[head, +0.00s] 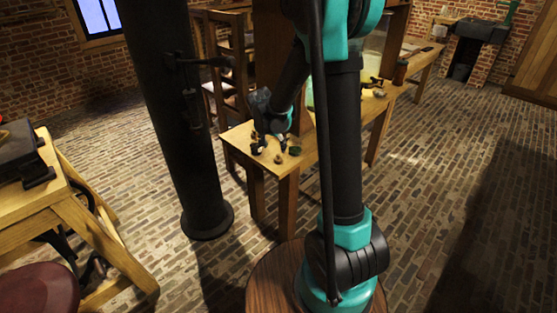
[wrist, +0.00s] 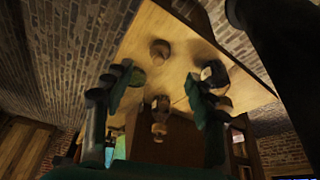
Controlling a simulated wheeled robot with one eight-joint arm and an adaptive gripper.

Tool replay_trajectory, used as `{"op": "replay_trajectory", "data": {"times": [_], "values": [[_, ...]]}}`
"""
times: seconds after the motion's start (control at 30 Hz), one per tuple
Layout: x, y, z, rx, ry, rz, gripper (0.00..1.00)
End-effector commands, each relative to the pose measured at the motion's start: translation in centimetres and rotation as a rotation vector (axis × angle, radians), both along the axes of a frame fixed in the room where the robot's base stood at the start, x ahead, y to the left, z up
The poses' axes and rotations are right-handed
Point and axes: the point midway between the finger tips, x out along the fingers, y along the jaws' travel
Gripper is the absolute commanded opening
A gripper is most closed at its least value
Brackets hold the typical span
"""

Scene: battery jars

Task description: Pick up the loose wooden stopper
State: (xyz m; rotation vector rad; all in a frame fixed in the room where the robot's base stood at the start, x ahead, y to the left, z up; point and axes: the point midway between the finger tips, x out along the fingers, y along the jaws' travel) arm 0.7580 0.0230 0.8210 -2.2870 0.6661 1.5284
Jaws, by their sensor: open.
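A small round brown wooden piece, which looks like the loose stopper (wrist: 160,50), lies on the bare tabletop in the wrist view. It also shows as a small brown spot near the table's front edge in the head view (head: 278,159). My gripper (wrist: 160,84) is open. Its two dark green fingers stand apart at left and right, and the stopper appears beyond their tips, between their lines. In the head view my gripper (head: 270,137) is low over the table end. I cannot tell its height above the wood.
A small green jar (head: 294,150) and a dark jar (wrist: 213,73) stand on either side of the stopper, close to the fingers. Two more small brown round things (wrist: 158,130) show between the fingers, nearer the wooden upright. The table (head: 240,138) has a dark column (head: 180,110) beside it.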

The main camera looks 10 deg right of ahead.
Motion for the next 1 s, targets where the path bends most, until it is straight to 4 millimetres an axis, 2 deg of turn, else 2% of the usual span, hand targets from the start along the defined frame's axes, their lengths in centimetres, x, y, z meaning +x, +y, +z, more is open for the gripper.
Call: {"op": "replay_trajectory", "data": {"times": [0.2, 0.53, 0.8, 1.0], "values": [[1.0, -0.6, -2.8, 0.000, 0.000, -0.001, 0.57], [1.6, -1.0, -4.6, 0.000, 0.000, 0.000, 0.57], [2.7, -1.7, -7.7, 0.001, -0.001, -0.001, 0.57], [3.0, -2.0, -8.7, 0.001, -0.001, -0.001, 0.57]]}}
